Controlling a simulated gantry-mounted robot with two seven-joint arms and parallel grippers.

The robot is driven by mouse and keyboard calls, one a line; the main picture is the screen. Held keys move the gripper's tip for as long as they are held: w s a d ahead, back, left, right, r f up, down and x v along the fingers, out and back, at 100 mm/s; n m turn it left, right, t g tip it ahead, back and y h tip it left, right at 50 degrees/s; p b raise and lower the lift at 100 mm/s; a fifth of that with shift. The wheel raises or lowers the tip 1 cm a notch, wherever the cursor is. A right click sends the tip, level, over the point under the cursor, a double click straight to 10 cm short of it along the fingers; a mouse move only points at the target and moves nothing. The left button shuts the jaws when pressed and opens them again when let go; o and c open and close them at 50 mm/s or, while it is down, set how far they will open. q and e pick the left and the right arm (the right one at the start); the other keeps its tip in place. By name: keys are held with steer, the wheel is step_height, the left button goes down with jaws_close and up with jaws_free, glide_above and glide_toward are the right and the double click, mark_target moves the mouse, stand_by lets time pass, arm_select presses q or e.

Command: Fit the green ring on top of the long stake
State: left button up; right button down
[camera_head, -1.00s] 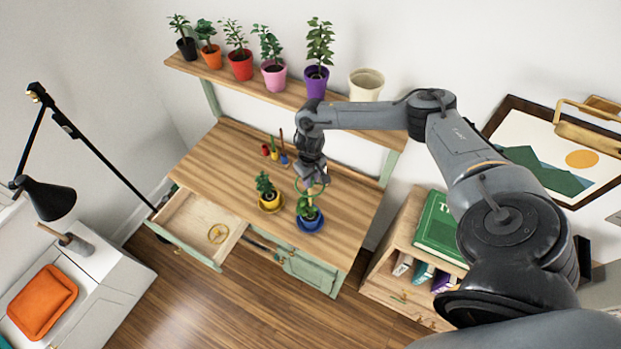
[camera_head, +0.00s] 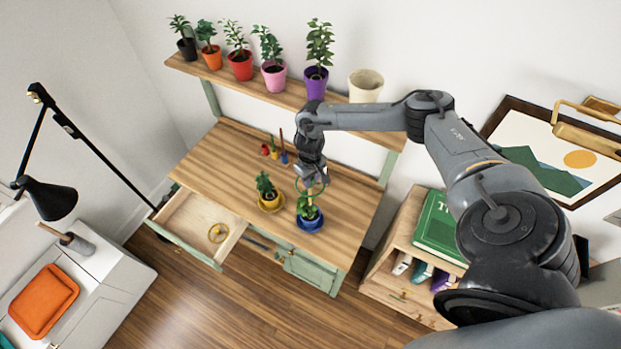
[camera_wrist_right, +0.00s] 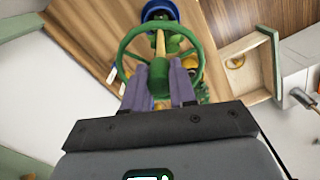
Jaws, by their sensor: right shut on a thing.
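The green ring (camera_wrist_right: 126,52) looks like a wheel with spokes. My right gripper (camera_wrist_right: 157,86) is shut on its green middle part, and the ring also shows below the gripper (camera_head: 308,174) in the head view. Ring and gripper are over the plant (camera_head: 307,207) in the blue pot (camera_head: 311,223) on the desk. In the right wrist view a tan stake (camera_wrist_right: 160,43) shows within the ring's outline, in line with the blue pot (camera_wrist_right: 158,8). I cannot tell whether stake and ring touch. My left gripper is not in view.
A plant in a yellow pot (camera_head: 268,203) stands close left of the blue pot. An open drawer (camera_head: 193,221) holds a yellow ring (camera_head: 218,233). Small red, yellow and blue items stand at the desk's back. Several pots line the shelf (camera_head: 290,97) above.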

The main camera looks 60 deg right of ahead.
steer(key=shift+f, duration=0.35)
steer(key=shift+f, duration=0.15)
stand_by(0.5)
steer(key=shift+f, duration=0.4)
steer(key=shift+f, duration=0.2)
stand_by(0.7)
steer(key=shift+f, duration=0.35)
steer(key=c, duration=0.8)
jaws_free()
